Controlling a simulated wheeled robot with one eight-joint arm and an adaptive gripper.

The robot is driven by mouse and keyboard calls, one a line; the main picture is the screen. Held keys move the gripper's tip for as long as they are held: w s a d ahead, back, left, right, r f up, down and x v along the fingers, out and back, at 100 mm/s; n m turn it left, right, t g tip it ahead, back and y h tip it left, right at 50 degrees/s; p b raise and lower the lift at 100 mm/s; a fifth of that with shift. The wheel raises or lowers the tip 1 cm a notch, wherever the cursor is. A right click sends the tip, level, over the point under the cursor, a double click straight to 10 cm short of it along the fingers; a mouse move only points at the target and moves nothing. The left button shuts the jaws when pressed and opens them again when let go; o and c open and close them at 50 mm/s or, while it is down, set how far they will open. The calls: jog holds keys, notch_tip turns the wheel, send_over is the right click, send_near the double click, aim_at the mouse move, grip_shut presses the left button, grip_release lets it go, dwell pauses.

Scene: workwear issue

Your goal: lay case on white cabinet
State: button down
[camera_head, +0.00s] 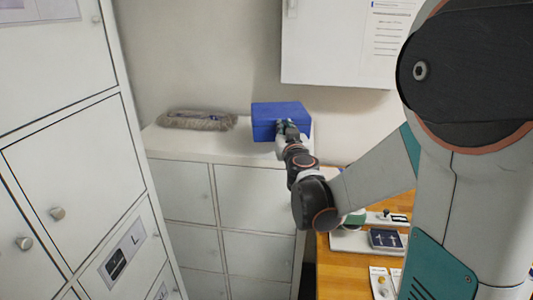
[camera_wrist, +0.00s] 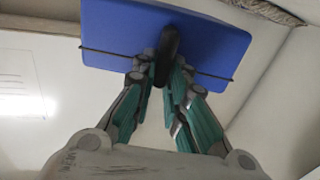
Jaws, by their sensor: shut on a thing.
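The case is a blue box (camera_head: 278,114) at the right end of the white cabinet's top (camera_head: 220,151). The case also shows in the wrist view (camera_wrist: 115,30), with a dark seam line and a dark handle (camera_wrist: 167,55). My gripper (camera_head: 286,128) is at the near side of the case. In the wrist view my gripper (camera_wrist: 166,72) is shut on the handle. The case is at the height of the cabinet top; whether its underside touches the surface cannot be told.
A grey-brown mop head or bundle (camera_head: 197,120) lies on the cabinet top, left of the case. A white wall cabinet (camera_head: 338,45) hangs above to the right. White lockers (camera_head: 80,165) stand at the left. A wooden table (camera_head: 345,270) with several items is at the right.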

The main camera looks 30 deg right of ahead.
notch_tip(320, 180, down, 8)
jog(key=b, duration=0.2)
jog(key=shift+r, duration=0.15)
jog(key=shift+f, duration=0.2)
jog(key=c, duration=1.7)
grip_release()
jog(key=shift+o, duration=0.5)
jog(key=shift+r, duration=0.1)
jog(key=p+v, duration=0.1)
jog(key=v, duration=1.1)
